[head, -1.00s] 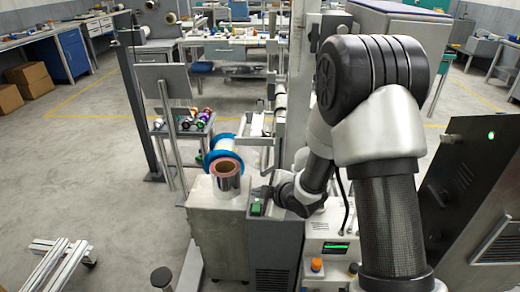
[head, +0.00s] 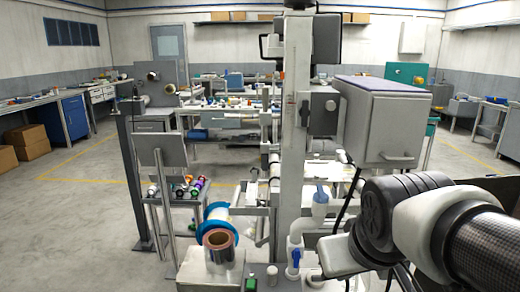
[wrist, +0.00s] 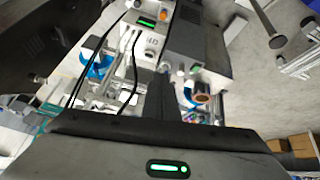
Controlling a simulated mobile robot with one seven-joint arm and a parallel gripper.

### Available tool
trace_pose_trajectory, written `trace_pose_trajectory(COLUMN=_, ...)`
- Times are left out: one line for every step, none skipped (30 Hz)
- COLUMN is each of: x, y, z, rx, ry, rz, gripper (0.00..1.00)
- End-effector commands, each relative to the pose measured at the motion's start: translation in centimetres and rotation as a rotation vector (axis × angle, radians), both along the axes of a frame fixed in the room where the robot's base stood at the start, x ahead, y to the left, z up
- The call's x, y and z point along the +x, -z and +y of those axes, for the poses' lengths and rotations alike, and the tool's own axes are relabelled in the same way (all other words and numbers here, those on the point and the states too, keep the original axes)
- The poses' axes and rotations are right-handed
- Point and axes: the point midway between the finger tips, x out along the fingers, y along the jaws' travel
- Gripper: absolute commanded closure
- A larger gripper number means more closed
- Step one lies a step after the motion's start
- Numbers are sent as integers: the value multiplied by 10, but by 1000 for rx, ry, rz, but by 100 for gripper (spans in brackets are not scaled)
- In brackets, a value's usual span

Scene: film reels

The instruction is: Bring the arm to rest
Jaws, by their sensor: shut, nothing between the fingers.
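My arm (head: 410,215) is folded at the lower right of the head view, with its elbow joint towards the centre. My gripper (wrist: 158,98) is not visible in the head view. In the wrist view its dark fingers are together and point up from the wide dark body with a green light. They hold nothing and appear apart from the machine beyond them.
A grey machine column (head: 297,130) with a large box (head: 385,125) stands close to my arm. A blue-flanged reel (head: 220,209) is behind the roll. Small coloured reels (head: 183,187) lie on a stand. Open floor (head: 75,215) lies at left.

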Motion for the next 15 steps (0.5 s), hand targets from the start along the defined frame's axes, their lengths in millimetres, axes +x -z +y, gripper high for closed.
trace_pose_trajectory(x=-15, y=-3, z=1, rx=25, ry=28, rz=7, gripper=100)
trace_pose_trajectory(x=-23, y=-4, z=2, rx=43, ry=45, rz=16, gripper=100)
trace_pose_trajectory(x=-34, y=-5, z=4, rx=64, ry=65, rz=27, gripper=100)
trace_pose_trajectory(x=-42, y=-5, z=5, rx=80, ry=81, rz=36, gripper=100)
trace_pose_trajectory(x=-50, y=-6, z=7, rx=95, ry=95, rz=44, gripper=100)
trace_pose_trajectory(x=-61, y=-6, z=8, rx=115, ry=114, rz=55, gripper=100)
trace_pose_trajectory(x=-60, y=-21, z=9, rx=116, ry=114, rz=59, gripper=100)
trace_pose_trajectory(x=-59, y=-30, z=8, rx=114, ry=113, rz=60, gripper=100)
trace_pose_trajectory(x=-59, y=-38, z=8, rx=113, ry=112, rz=61, gripper=100)
trace_pose_trajectory(x=-59, y=-44, z=8, rx=112, ry=111, rz=61, gripper=100)
trace_pose_trajectory(x=-58, y=-50, z=8, rx=112, ry=111, rz=61, gripper=100)
trace_pose_trajectory(x=-58, y=-59, z=8, rx=111, ry=111, rz=61, gripper=100)
trace_pose_trajectory(x=-58, y=-65, z=8, rx=111, ry=111, rz=61, gripper=100)
trace_pose_trajectory(x=-58, y=-73, z=8, rx=111, ry=110, rz=60, gripper=100)
trace_pose_trajectory(x=-58, y=-83, z=8, rx=111, ry=110, rz=60, gripper=100)
